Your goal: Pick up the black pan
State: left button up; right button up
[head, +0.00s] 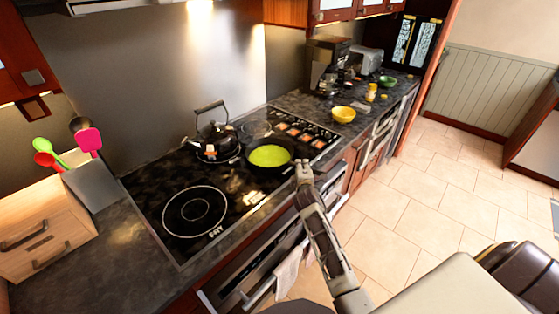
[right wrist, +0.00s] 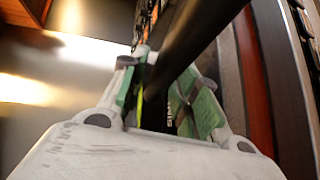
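The black pan (head: 285,163) sits on the cooktop in the head view, with a yellow-green inside. Its handle side faces my right gripper (head: 303,167), which is at the cooktop's front edge. In the right wrist view, a thick dark bar, apparently the pan's handle (right wrist: 195,35), runs down between the green-padded fingers of the right gripper (right wrist: 165,85). These fingers stand apart, with a gap showing beside the bar; firm contact cannot be made out. A thin yellow-green strip shows near the left finger. My left gripper is not in view.
A black kettle (head: 215,136) stands on the cooktop (head: 155,193) behind the pan. A yellow bowl (head: 344,114) is on the counter to the right. A wooden drawer box (head: 40,230) and a utensil holder (head: 92,185) stand at left. Towels (head: 288,270) hang below the counter.

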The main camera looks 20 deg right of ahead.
jog(key=shift+w+d+f, duration=0.1)
jog(key=shift+w+d, duration=0.1)
jog(key=shift+w, duration=0.15)
dwell(0.3)
grip_shut()
dwell(0.4)
